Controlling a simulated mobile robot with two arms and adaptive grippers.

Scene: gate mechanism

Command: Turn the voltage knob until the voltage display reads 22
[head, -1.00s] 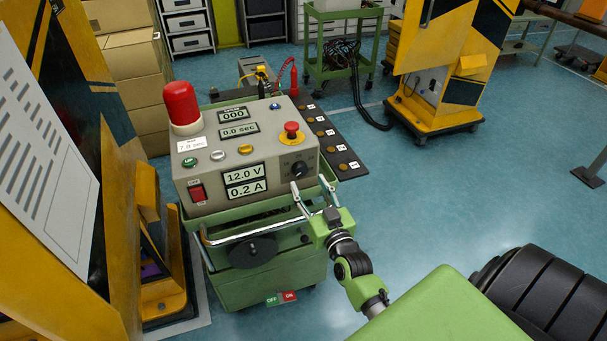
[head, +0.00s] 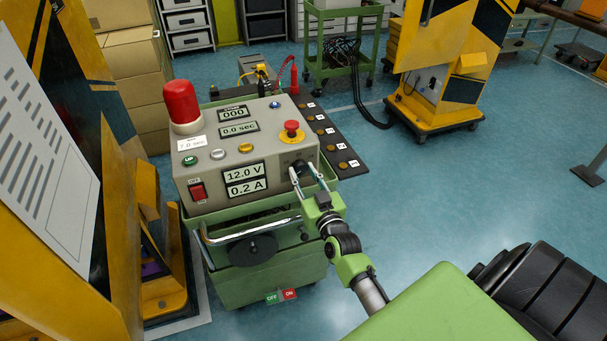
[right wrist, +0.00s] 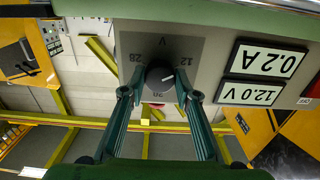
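The black voltage knob (head: 299,167) sits on the sloped grey front panel, right of the displays. In the right wrist view the knob (right wrist: 160,80) shows upside down, on a dark dial plate marked V, 12, 28 and 20. Its white pointer line is on the side of the 12. The voltage display (head: 243,173) reads 12.0 V; it also shows inverted in the right wrist view (right wrist: 251,93). My right gripper (head: 304,176) is open, its fingers on either side of the knob. In the right wrist view (right wrist: 160,95) gaps show between both fingertips and the knob. My left gripper is out of view.
The current display (head: 246,188) below reads 0.2 A. A red emergency button (head: 291,129) is above the knob, and a red power switch (head: 197,190) is at the left. A chrome handle (head: 235,237) runs along the cart front. Open floor (head: 430,200) lies to the right.

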